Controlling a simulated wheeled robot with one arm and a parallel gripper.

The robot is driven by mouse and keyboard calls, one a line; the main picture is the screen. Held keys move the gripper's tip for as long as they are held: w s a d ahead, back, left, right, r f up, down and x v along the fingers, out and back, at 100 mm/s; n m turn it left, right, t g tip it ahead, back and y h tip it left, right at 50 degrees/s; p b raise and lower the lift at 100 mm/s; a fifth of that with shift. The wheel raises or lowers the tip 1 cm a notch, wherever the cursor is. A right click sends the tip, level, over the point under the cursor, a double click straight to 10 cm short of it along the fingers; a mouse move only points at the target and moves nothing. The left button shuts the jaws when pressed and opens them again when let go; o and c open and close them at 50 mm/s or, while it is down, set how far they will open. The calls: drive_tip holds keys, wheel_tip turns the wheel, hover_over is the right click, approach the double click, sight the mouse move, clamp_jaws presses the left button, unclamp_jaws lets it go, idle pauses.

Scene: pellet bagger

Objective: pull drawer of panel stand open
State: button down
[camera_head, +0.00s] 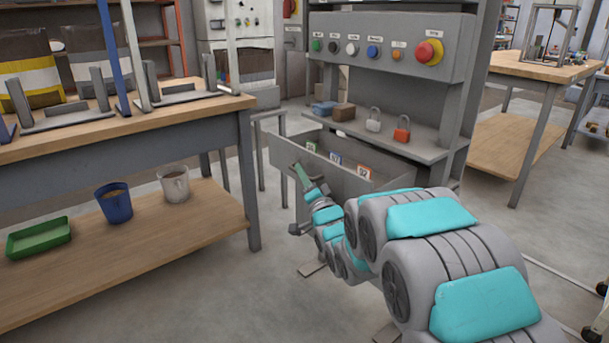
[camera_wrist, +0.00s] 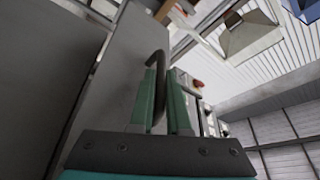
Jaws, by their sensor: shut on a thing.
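The panel stand (camera_head: 391,44) has a grey control panel with a row of buttons and a shelf below it. Its drawer (camera_head: 343,181) is pulled out under the shelf, and several small coloured items lie inside. My gripper (camera_head: 299,172) is at the drawer's front, toward its left side. In the wrist view my green fingers (camera_wrist: 163,105) are shut on a dark curved handle (camera_wrist: 157,62) at the drawer front (camera_wrist: 128,75). The handle is hidden in the head view.
Two padlocks, a grey one (camera_head: 374,120) and a red one (camera_head: 402,129), stand on the stand's shelf (camera_head: 432,152).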

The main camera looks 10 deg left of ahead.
drive_tip(key=c, duration=0.9)
unclamp_jaws()
drive_tip(key=v, duration=0.7)
drive_tip(key=shift+s+d+f, duration=0.1)
drive_tip(key=shift+s+d, duration=0.1)
drive_tip(key=shift+s, duration=0.1)
